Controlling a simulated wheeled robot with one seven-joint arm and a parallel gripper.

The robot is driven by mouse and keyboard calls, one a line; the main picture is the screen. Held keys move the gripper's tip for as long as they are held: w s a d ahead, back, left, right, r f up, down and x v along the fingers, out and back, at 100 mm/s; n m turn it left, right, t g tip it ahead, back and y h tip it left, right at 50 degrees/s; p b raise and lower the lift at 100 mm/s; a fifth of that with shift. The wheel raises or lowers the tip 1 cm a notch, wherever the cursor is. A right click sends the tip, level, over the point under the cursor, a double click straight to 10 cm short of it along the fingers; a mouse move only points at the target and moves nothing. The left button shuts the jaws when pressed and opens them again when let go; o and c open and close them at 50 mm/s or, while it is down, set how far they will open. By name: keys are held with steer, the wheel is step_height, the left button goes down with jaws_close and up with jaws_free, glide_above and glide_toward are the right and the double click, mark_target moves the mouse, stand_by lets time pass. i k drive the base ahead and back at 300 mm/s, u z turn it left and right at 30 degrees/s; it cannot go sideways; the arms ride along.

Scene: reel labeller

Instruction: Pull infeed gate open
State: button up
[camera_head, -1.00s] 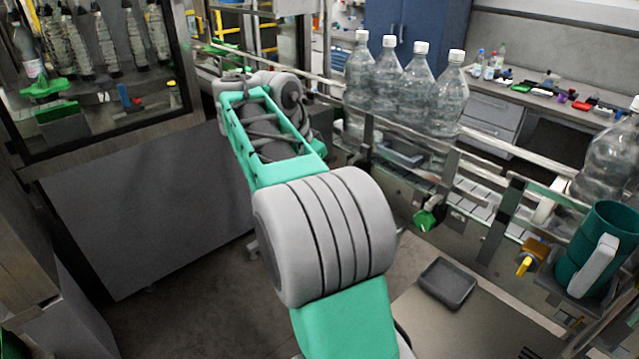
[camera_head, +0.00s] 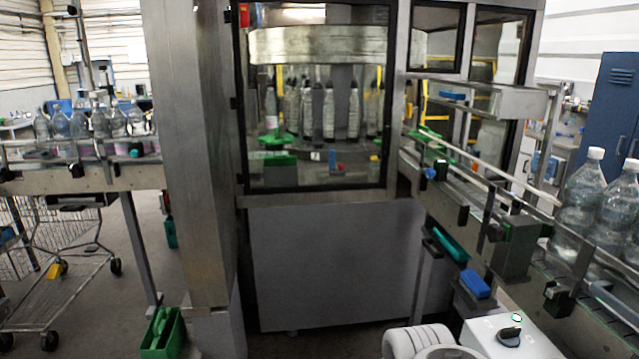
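The labelling machine (camera_head: 317,205) stands in the middle, with a windowed upper door (camera_head: 318,172) framed in dark metal. Bottles stand in a ring behind its glass. A conveyor (camera_head: 480,190) with rails runs from the machine's right side toward the lower right. I cannot tell for certain which part is the infeed gate; small blue and dark fittings (camera_head: 437,172) sit where the conveyor meets the machine. My gripper is not in view. Only a pale rounded piece of my arm shows at the bottom edge, right of centre.
Clear bottles (camera_head: 590,205) stand on the conveyor at right. A white box with a black knob (camera_head: 509,336) stands low in front. A grey column (camera_head: 190,150) rises left of the machine. A second conveyor (camera_head: 85,180) carries bottles at left, above a wire cart (camera_head: 55,245). A green caddy (camera_head: 162,333) stands on the floor.

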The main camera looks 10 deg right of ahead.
mark_target(495, 234)
steer(key=z, duration=0.1)
steer(key=k, duration=0.4)
steer(key=u, duration=1.2)
steer(key=i, duration=1.25)
steer(key=z, duration=0.75)
